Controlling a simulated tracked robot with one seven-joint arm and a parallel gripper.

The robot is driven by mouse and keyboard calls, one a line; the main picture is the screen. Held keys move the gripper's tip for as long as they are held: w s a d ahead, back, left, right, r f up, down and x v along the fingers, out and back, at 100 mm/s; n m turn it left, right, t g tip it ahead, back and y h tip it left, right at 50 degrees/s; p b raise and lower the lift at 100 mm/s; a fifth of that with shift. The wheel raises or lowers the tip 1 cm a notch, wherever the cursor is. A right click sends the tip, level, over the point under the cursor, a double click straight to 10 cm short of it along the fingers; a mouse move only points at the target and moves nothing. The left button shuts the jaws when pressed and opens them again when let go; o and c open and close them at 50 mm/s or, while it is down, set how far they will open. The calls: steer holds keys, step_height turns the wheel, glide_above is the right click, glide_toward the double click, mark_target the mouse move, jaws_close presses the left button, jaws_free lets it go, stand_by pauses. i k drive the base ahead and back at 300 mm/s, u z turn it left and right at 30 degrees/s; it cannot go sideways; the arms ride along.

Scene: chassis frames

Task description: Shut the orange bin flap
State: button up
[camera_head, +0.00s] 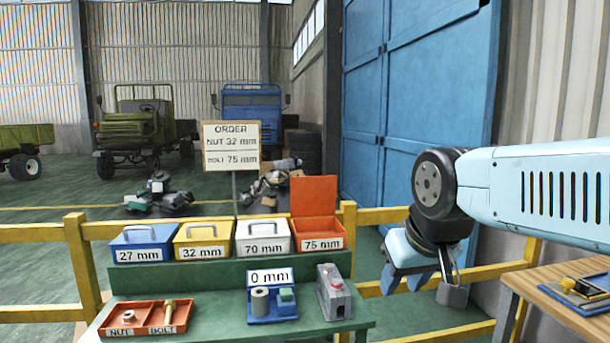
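The orange bin (318,243), labelled 75 mm, stands at the right end of a row of bins on the green stepped bench. Its orange flap (314,197) stands upright at the back, so the bin is open. No contents can be made out inside. My gripper (422,286) hangs to the right of the bin and somewhat lower in the picture, pointing down and clear of the flap. Its fingers look spread apart with nothing visible between them.
Blue (143,244), yellow (202,241) and white (263,238) bins stand shut to the left. A gauge (271,304) reading 0 mm, a grey device (333,292) and a nut-and-bolt tray (148,330) sit in front. A yellow rail (384,215) runs behind. A wooden table (560,310) is at right.

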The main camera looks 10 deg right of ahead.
mark_target(310, 196)
steer(key=u, duration=0.05)
steer(key=i, duration=1)
steer(key=z, duration=0.05)
